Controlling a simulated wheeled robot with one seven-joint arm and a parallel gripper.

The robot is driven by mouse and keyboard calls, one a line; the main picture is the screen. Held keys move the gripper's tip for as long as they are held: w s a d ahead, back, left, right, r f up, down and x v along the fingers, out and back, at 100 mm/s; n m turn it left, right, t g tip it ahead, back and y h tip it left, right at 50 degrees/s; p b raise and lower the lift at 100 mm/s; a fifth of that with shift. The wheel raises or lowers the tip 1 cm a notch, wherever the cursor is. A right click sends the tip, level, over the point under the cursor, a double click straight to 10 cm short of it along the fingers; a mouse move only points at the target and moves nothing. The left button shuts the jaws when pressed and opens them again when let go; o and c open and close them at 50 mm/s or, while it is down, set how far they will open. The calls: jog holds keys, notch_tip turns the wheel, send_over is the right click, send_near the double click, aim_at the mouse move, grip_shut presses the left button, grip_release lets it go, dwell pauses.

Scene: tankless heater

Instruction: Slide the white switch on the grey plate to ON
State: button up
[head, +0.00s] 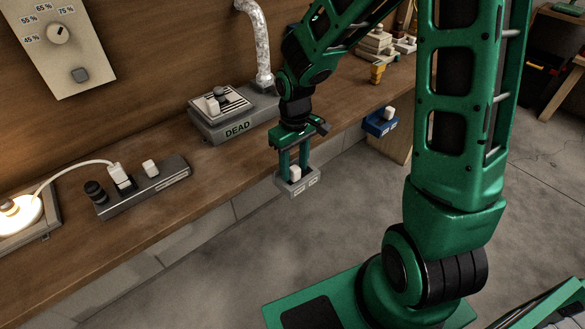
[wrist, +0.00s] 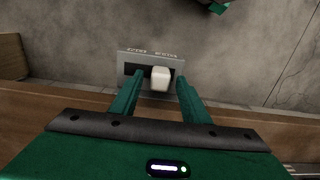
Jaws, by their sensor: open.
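The grey plate (head: 299,190) sits at the front edge of the workbench, below my gripper. The white switch (head: 296,173) stands up from it. In the wrist view, the white switch (wrist: 160,78) sits in a dark slot of the grey plate (wrist: 150,57), with dark slot showing to its left. Two small labels are on the plate, too small to read. My gripper (head: 294,170) is open and points down. In the wrist view, the fingers of my gripper (wrist: 160,76) are on either side of the switch, with a gap visible on the left; contact on the right is unclear.
A blue box with a white knob (head: 381,121) is at the bench edge to the right. A grey box marked DEAD (head: 236,127) stands behind, left of my gripper. A power strip (head: 150,187) and a lit lamp (head: 18,218) lie left. Open floor lies in front.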

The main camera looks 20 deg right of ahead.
jog(key=shift+f, duration=0.6)
grip_shut()
